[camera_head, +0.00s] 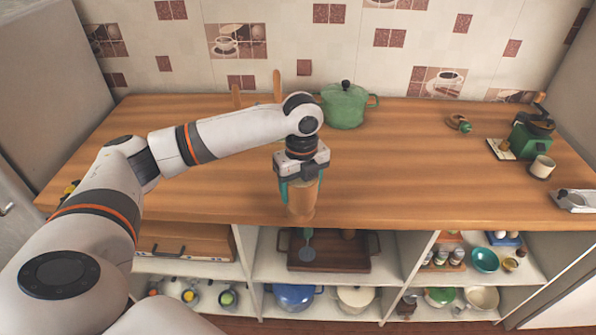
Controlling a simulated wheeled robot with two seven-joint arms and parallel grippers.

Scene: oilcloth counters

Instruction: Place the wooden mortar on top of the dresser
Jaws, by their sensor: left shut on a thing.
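The dresser (420,185) is the long unit with a wooden top and open shelves below, across the middle of the head view. My left gripper (301,182) points down over the front part of the top and is shut on the wooden mortar (302,203). The mortar is a light brown, roughly cylindrical wooden piece, looking upright. Its upper part is partly hidden by the fingers. Its base shows close to the front edge of the top; I cannot tell whether it touches the surface. My right gripper is out of view.
A green pot (345,106) stands at the back behind my left wrist. A green grinder (531,136), a white cup (542,166) and a grater (573,200) are at the right. Shelves below hold a tray (362,262), pots and bowls. The top's middle right is clear.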

